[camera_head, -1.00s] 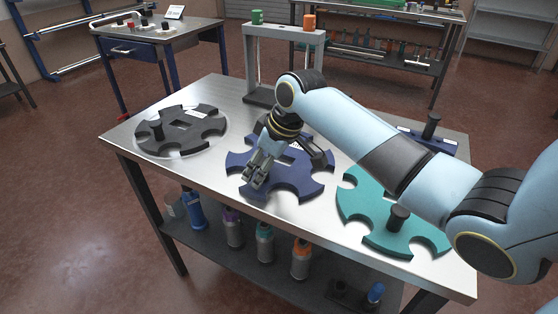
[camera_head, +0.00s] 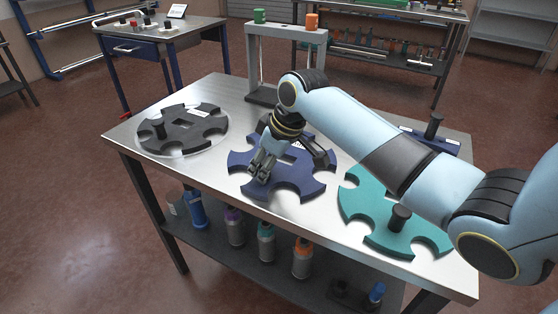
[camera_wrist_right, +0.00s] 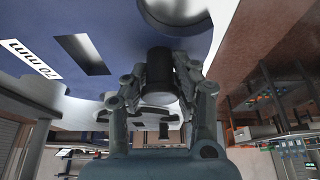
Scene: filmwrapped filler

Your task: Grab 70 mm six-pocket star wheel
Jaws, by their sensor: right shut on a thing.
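The blue star wheel (camera_head: 312,183) lies flat on the steel table, in the middle between a black wheel and a teal wheel. In the right wrist view its blue face (camera_wrist_right: 95,65) carries a white label (camera_wrist_right: 30,60) reading "70 mm" upside down. My right gripper (camera_head: 260,172) reaches down over the blue wheel. In the wrist view this gripper (camera_wrist_right: 160,85) is shut on the wheel's black upright knob (camera_wrist_right: 159,68), with a finger on each side. In the head view the gripper hides the knob. My left gripper is not in view.
The black star wheel (camera_head: 200,128) lies at the table's left and the teal star wheel (camera_head: 362,205) at its right, each with an upright knob. A grey frame (camera_head: 251,65) stands at the back edge. Several bottles (camera_head: 266,245) stand on the lower shelf.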

